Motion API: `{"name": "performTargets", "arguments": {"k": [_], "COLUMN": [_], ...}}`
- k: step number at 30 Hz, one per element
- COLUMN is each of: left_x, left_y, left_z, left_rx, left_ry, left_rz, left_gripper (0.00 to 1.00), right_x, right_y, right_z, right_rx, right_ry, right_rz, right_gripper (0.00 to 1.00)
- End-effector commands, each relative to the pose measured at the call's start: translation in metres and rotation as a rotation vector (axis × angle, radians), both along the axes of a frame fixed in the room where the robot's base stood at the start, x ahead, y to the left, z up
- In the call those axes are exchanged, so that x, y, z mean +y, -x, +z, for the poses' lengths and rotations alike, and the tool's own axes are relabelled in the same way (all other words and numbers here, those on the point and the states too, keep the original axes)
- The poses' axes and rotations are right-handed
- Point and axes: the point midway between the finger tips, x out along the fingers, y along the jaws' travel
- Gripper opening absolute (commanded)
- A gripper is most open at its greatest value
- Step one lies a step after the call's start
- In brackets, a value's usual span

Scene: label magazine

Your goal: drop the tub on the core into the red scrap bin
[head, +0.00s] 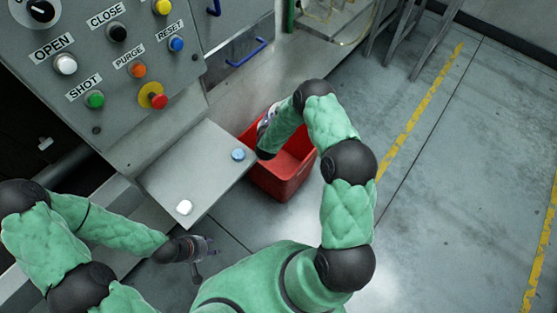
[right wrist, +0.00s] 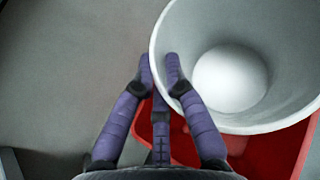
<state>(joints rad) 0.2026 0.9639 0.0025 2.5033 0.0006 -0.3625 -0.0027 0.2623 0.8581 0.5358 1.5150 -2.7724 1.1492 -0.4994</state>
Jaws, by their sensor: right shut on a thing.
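The tub (right wrist: 170,55) is a pale grey-white round vessel, seen from its mouth in the right wrist view, with a bright white round area deep inside. My right gripper (right wrist: 158,75) is shut on the tub's near wall, with purple fingers at its rim. The red scrap bin (right wrist: 275,150) shows below and behind the tub there. In the head view the red scrap bin (head: 284,182) stands on the floor, and my right arm reaches over it, hiding most of the gripper and tub. My left gripper (head: 207,251) is low beside the shelf; its finger gap is unclear.
A grey control panel (head: 118,75) with labelled buttons stands at the upper left. A metal shelf (head: 205,165) below it bears a blue round piece (head: 238,154) and a white one (head: 184,207). The floor right of my right arm is clear, with yellow lines.

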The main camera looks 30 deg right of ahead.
Motion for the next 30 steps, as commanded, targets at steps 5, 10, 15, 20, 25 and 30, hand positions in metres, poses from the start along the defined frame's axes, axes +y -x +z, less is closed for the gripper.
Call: {"name": "performTargets", "arguments": {"k": [5,10,15,20,25,30], "left_x": [0.000,0.000,0.000,0.000,0.000,0.000], "left_y": [0.000,0.000,0.000,0.000,0.000,0.000], "left_z": [0.001,0.000,0.000,0.000,0.000,0.000], "left_rx": [0.000,0.000,0.000,0.000,0.000,0.000], "left_ry": [0.000,0.000,0.000,0.000,0.000,0.000], "left_rz": [0.000,0.000,0.000,0.000,0.000,0.000], "left_gripper": [0.40,0.40,0.40,0.40,0.40,0.40], "right_x": [0.000,0.000,0.000,0.005,0.018,0.034], "right_y": [0.000,0.000,0.000,0.008,0.030,0.058], "right_z": [0.001,0.001,0.000,0.004,0.015,0.029], "right_rx": [0.000,0.000,0.001,0.002,0.003,0.001], "right_ry": [0.000,0.000,0.000,-0.001,0.000,0.000], "right_rz": [0.000,0.000,0.000,0.002,0.004,0.004], "right_gripper": [0.33,0.40,0.40,0.40,0.40,0.40]}}
